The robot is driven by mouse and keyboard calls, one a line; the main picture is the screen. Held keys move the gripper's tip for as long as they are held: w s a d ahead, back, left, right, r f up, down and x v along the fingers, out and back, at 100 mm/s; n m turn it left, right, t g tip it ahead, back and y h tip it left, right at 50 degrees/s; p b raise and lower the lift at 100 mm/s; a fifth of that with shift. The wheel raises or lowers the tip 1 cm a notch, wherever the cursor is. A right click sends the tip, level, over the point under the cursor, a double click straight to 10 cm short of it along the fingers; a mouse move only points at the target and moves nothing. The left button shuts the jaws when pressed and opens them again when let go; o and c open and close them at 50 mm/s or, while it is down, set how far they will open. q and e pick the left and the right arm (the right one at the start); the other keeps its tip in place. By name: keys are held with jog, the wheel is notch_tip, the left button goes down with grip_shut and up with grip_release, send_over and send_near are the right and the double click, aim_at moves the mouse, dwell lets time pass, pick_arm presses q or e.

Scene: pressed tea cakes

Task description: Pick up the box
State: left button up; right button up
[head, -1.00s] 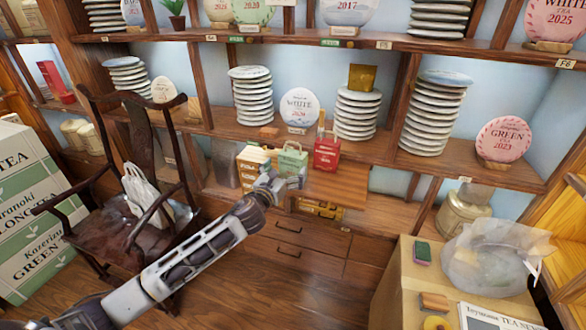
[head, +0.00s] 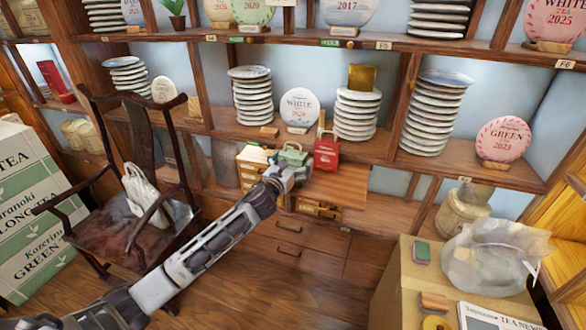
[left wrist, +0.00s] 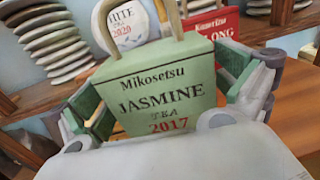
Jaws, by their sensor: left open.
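A green box (head: 293,155) with a loop handle stands at the front of the wooden ledge, between a yellowish box and a red one. In the left wrist view the green box (left wrist: 165,93) reads "Mikosetsu Jasmine Tea 2017". My left gripper (head: 290,174) is right in front of it. In the left wrist view its fingers are open, one on each side of the box. I cannot tell whether they touch it. My palm hides the box's lower part. My right gripper is not in view.
A red box (head: 326,154) stands close to the right, and also shows in the left wrist view (left wrist: 212,25). A yellowish box (head: 252,163) stands to the left. Stacked plates (head: 356,115) and a round white tea cake (head: 299,106) are behind. A dark chair (head: 125,230) stands at left.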

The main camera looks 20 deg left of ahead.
pick_arm(q)
jog(key=shift+c, duration=0.3)
jog(key=c, duration=1)
jog(key=shift+r, duration=0.15)
notch_tip(320, 180, up, 8)
jog(key=shift+r+p, duration=0.1)
jog(key=shift+p, duration=0.6)
jog(key=shift+r, duration=0.8)
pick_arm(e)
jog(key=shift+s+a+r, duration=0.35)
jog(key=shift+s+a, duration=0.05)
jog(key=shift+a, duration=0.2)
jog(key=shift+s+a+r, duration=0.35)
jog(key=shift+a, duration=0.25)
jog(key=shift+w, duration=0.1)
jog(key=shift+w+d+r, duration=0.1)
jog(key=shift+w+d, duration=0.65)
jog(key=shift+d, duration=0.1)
